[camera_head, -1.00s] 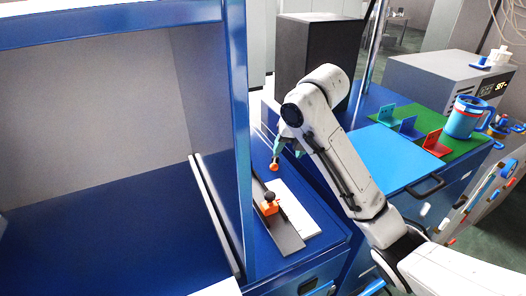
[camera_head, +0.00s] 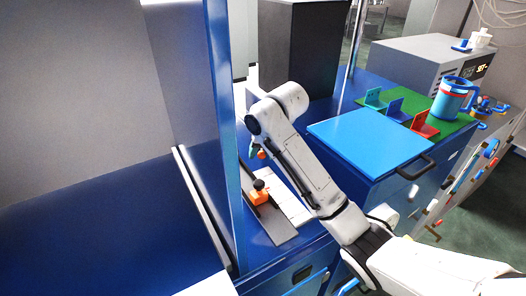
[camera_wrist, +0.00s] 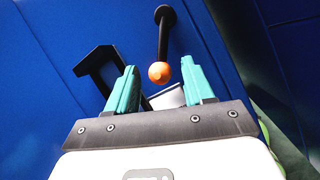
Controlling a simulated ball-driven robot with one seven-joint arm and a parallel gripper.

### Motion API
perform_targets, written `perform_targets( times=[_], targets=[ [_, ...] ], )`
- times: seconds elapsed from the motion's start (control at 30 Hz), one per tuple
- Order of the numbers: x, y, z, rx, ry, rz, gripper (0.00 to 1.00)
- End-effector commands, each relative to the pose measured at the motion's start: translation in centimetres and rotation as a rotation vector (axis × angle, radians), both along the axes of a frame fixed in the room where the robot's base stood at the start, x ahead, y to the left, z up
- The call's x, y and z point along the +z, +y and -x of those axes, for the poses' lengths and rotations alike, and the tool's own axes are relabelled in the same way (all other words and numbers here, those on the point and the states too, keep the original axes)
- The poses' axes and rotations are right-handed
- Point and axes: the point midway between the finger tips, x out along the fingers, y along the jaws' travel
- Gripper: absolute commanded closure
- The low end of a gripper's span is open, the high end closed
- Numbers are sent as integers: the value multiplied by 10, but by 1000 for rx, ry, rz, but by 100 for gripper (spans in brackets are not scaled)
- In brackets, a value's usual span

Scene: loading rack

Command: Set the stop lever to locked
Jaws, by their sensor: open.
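The stop lever (camera_wrist: 163,40) is a black rod with an orange ball knob (camera_wrist: 159,73) at its near end. In the wrist view the knob shows between and just beyond my two teal fingertips, with space on both sides. My gripper (camera_wrist: 160,78) is open and empty. In the head view my gripper (camera_head: 254,151) is partly hidden by my arm, and the orange knob (camera_head: 262,155) shows right beside it. The rod is hidden in the head view, and I cannot tell which setting the lever is in.
A blue frame post (camera_head: 224,130) stands left of the arm. A black bracket (camera_wrist: 98,62) lies left of the lever. A light-blue panel (camera_head: 370,140) is at right.

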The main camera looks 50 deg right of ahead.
Motion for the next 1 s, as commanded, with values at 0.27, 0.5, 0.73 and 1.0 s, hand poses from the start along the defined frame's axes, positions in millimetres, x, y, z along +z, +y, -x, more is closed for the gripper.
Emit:
perform_targets(
  times=[0.27, 0.5, 0.73, 1.0],
  targets=[
    [-4, 0, -1, 0, 0, 0, 48],
    [-3, 0, -1, 0, 0, 0, 65],
    [-3, 0, -1, 0, 0, 0, 87],
    [-3, 0, -1, 0, 0, 0, 100]
  ],
)
